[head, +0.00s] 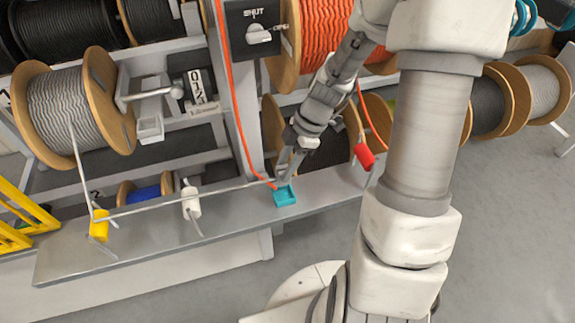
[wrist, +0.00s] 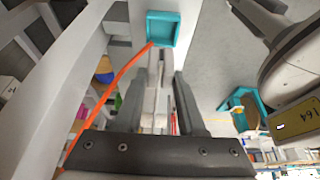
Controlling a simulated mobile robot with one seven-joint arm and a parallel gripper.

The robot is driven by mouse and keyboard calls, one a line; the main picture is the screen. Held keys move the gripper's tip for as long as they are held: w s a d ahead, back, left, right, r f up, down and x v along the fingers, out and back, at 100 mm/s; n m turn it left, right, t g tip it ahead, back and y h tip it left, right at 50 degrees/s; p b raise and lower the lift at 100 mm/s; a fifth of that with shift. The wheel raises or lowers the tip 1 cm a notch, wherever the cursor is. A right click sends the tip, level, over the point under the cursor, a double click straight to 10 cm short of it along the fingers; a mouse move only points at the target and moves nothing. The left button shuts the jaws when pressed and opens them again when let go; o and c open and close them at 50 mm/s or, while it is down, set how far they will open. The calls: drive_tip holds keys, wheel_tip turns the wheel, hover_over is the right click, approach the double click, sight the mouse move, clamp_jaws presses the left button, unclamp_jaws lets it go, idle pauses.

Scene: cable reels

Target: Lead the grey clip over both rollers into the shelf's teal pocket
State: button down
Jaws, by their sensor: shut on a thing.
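My gripper (head: 290,172) is shut on the grey clip, just above the teal pocket (head: 285,195) on the shelf (head: 240,203). In the wrist view the pale clip (wrist: 157,98) shows between the two fingers, and the teal pocket (wrist: 163,29) lies beyond the fingertips. The pocket's inside looks empty there. The grey cable (head: 150,208) runs from the left reel (head: 68,105) down to the yellow roller (head: 99,226), then across past the white roller (head: 191,202) to my gripper. Its exact contact with the white roller is too small to tell.
An orange cable (head: 240,125) hangs from above and reaches the pocket's edge, close to my gripper; it also shows in the wrist view (wrist: 110,88). A red piece (head: 363,155) is right of the pocket. A rack upright (head: 232,90) stands left of my wrist. Yellow rails (head: 20,215) are far left.

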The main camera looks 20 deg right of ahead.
drive_tip(key=shift+f+b, duration=1.3)
drive_tip(key=shift+f, duration=1.1)
drive_tip(key=shift+f+b, duration=1.15)
drive_tip(key=shift+b, duration=0.05)
drive_tip(key=shift+c, duration=2.1)
unclamp_jaws()
drive_tip(key=shift+r, duration=0.1)
drive_tip(key=p+v, duration=0.2)
drive_tip(key=v, duration=1.5)
drive_tip(key=shift+r, duration=0.1)
